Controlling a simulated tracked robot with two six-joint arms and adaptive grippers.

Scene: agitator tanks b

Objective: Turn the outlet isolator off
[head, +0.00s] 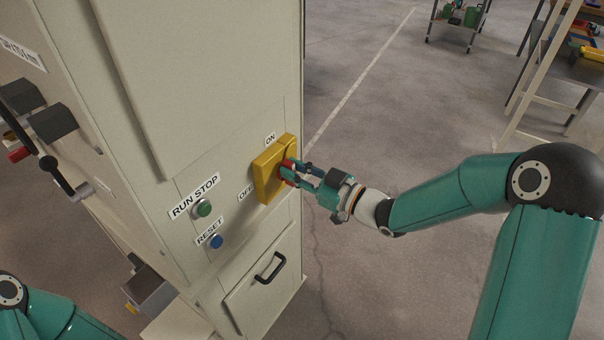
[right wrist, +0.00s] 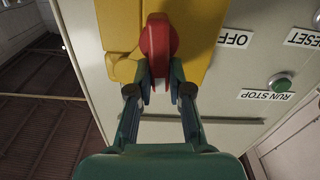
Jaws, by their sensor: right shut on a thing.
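The outlet isolator is a yellow box (head: 266,178) on the side of the pale cabinet, with an ON label (head: 270,139) above it and an OFF label (head: 246,193) at its lower left. Its red handle (head: 289,164) is mostly covered by my right gripper (head: 295,173) in the head view. In the right wrist view the red handle (right wrist: 158,42) stands between the two fingertips (right wrist: 160,82), which are shut on its near end. The yellow box (right wrist: 115,35) is behind it. I cannot tell for sure which label the handle points to. My left gripper is out of view.
The cabinet (head: 200,90) also carries a green RUN STOP button (head: 204,208), a blue RESET button (head: 217,241) and a black door handle (head: 270,268). Black switches (head: 52,122) stick out on its left face. The floor (head: 420,110) to the right is open; a trolley (head: 460,18) stands far back.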

